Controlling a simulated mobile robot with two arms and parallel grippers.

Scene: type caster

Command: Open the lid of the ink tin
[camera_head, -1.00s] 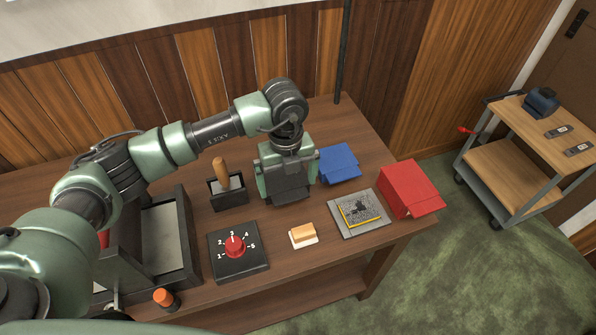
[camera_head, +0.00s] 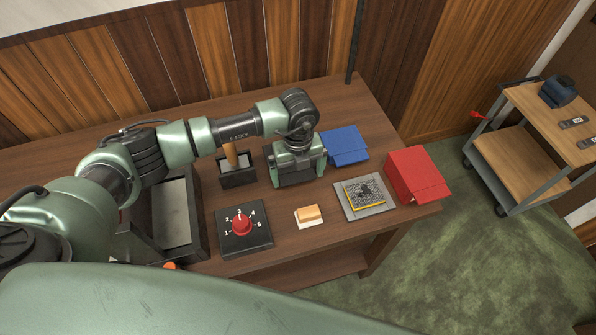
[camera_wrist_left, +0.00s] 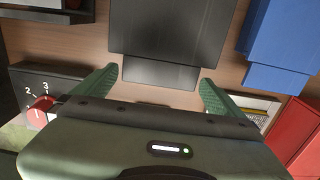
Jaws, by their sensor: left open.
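A dark grey box with a lower front lip, which looks like the ink tin (camera_wrist_left: 168,32), lies straight ahead of my left gripper in the left wrist view. Its lid looks closed. My left gripper (camera_wrist_left: 160,78) is open, with one green finger on each side of the front lip; I cannot tell whether they touch it. My right gripper is not in view.
A blue box (camera_head: 345,146) and a red box (camera_head: 417,174) stand to the right. A grey plate (camera_head: 379,207), a small orange-topped block (camera_head: 309,215) and a red-knob dial (camera_head: 243,225) lie in front. A handled tool (camera_head: 230,157) stands in a dark holder to the left.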

